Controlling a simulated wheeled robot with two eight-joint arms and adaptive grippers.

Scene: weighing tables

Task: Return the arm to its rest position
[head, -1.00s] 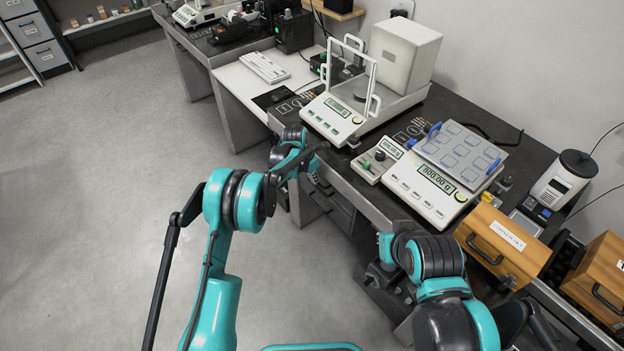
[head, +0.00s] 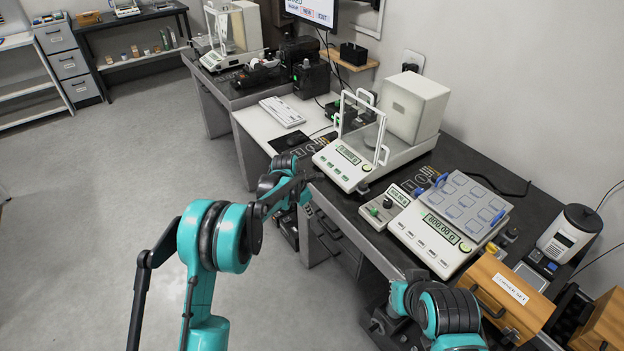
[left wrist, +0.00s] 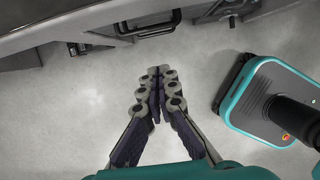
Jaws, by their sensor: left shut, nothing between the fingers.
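My left arm comes in from the lower left in the head view, bends at a teal and black elbow, and reaches toward the front edge of the weighing table (head: 352,222). Its dark gripper (head: 308,184) is small there, in front of the balance. In the left wrist view the left gripper (left wrist: 158,82) is shut and empty, its fingers together above the grey floor (left wrist: 60,120). My right arm is folded at the lower right of the head view. Dark parts beside it may be the right gripper, whose jaws I cannot make out.
A wooden drawer box (head: 503,290) is at the right. Open floor (head: 90,210) lies left. My base shows in the left wrist view.

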